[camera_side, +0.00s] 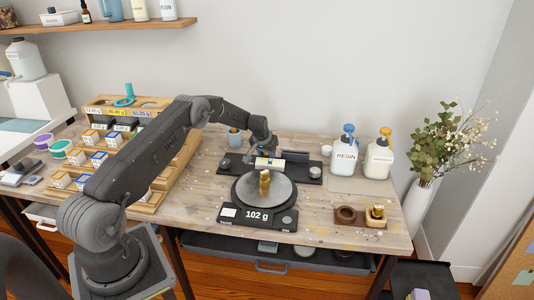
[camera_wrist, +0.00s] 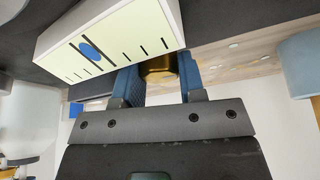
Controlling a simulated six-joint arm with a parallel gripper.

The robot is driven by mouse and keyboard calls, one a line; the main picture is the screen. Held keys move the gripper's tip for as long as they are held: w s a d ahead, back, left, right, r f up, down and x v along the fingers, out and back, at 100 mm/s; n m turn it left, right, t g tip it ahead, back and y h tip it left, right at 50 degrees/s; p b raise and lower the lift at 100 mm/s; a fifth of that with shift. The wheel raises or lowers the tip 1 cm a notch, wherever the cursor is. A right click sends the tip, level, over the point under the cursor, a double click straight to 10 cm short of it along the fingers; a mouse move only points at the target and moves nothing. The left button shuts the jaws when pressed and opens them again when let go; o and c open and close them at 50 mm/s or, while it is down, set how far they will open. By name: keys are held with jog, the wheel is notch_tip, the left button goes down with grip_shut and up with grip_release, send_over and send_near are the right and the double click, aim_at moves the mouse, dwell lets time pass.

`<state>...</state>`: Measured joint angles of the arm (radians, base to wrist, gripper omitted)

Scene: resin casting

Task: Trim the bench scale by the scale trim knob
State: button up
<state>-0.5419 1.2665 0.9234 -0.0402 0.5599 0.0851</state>
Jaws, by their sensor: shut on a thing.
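The bench scale (camera_side: 284,219) stands mid-bench, its display reading 102 g. A brass weight (camera_side: 264,181) stands on its round dark pan (camera_side: 284,193). Behind it, a black base (camera_side: 302,172) carries a pale gauge box (camera_side: 270,163). In the wrist view the gauge (camera_wrist: 122,38) shows black ticks and a blue dot (camera_wrist: 91,50), at or close beside the longest tick. My gripper (camera_wrist: 160,75) is shut on a brass knob (camera_wrist: 160,66), which I take as the scale trim knob, right beside the gauge box. In the side view the gripper (camera_side: 262,150) is behind the box and the knob is hidden.
Two pump bottles, one blue-topped (camera_side: 346,152) and one orange-topped (camera_side: 379,155), stand to the right. A wooden holder (camera_side: 360,217) with a brass piece is at the front right. A blue-grey cup (camera_side: 235,138) stands left of my gripper. A rack (camera_side: 150,197) of small boxes fills the left.

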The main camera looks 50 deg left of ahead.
jog(key=shift+m, duration=0.4)
jog(key=o, duration=0.9)
jog(key=shift+o, duration=0.2)
jog(key=v, duration=1.3)
jog(key=shift+s+a+r, duration=0.15)
jog(key=shift+s+r, duration=0.05)
jog(key=shift+r, duration=0.2)
